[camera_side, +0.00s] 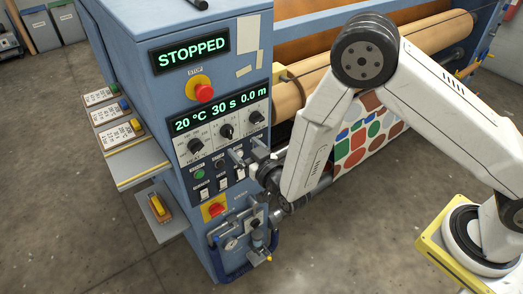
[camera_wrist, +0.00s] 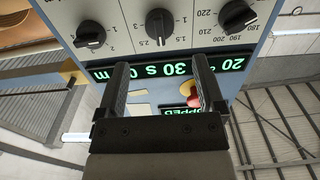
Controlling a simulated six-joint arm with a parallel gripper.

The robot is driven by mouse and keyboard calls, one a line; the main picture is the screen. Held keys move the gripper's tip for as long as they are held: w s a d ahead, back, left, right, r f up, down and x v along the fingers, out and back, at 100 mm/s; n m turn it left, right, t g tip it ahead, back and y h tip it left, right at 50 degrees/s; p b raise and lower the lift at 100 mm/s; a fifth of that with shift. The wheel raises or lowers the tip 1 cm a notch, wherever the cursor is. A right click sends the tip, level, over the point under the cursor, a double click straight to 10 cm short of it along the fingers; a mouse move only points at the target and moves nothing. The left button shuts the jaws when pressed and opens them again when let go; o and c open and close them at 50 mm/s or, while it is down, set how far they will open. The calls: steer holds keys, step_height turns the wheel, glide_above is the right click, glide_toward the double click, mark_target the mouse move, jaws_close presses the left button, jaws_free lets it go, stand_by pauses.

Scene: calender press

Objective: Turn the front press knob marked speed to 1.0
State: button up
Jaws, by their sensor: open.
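The press front panel (camera_wrist: 120,18) carries three black dial knobs: a left one (camera_wrist: 90,34), a middle one (camera_wrist: 160,24) and a right one (camera_wrist: 237,16) in the upside-down wrist view. The right one's scale shows 180 to 220; the other two have small numbers. I cannot read which is marked speed. In the side view they are the left knob (camera_side: 195,146), middle knob (camera_side: 226,131) and right knob (camera_side: 256,117). My gripper (camera_wrist: 162,75) is open and empty, apart from the knobs; in the side view it (camera_side: 246,158) is just below them.
The display (camera_side: 221,109) reads 20 °C, 30 s, 0.0 m; the upper one (camera_side: 192,52) reads STOPPED. Red stop buttons (camera_side: 204,92) and (camera_side: 216,209), a green button (camera_side: 199,174) and switches surround the knobs. A clamp-like tool (camera_side: 258,235) hangs low on the front. Side shelves (camera_side: 140,166) hold labelled items.

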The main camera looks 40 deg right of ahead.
mark_target(231, 135)
steer(key=shift+w, duration=3.2)
jaws_close()
